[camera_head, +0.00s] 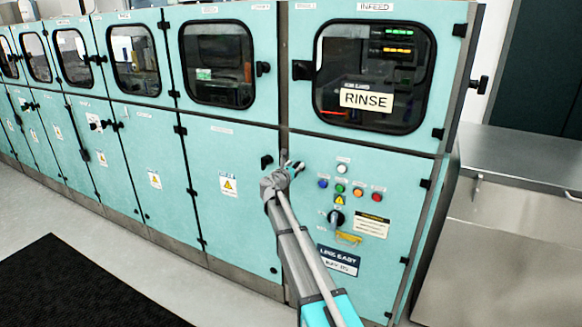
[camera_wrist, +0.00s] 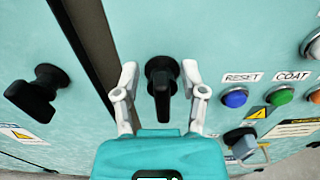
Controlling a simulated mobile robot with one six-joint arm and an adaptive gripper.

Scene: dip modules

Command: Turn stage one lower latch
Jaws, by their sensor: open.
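My gripper (camera_wrist: 162,82) is open. In the wrist view its pale fingers stand on either side of a black latch (camera_wrist: 162,92) on the panel with the buttons. This latch's handle points down the picture. Whether the fingers touch it I cannot tell. A second black latch (camera_wrist: 36,92) is on the panel to the left, across the dark seam, its handle slanting down left. That left latch also shows in the head view (camera_head: 266,161), just above left of my gripper (camera_head: 290,166), which mostly hides the other latch. No readable label names either latch as stage one.
Right of my gripper are several coloured buttons, including a blue one (camera_wrist: 235,97), and a dark rotary switch (camera_head: 335,217). The upper window carries a RINSE sign (camera_head: 366,100). A steel cabinet (camera_head: 500,240) stands at right. A black mat (camera_head: 75,285) lies on the floor.

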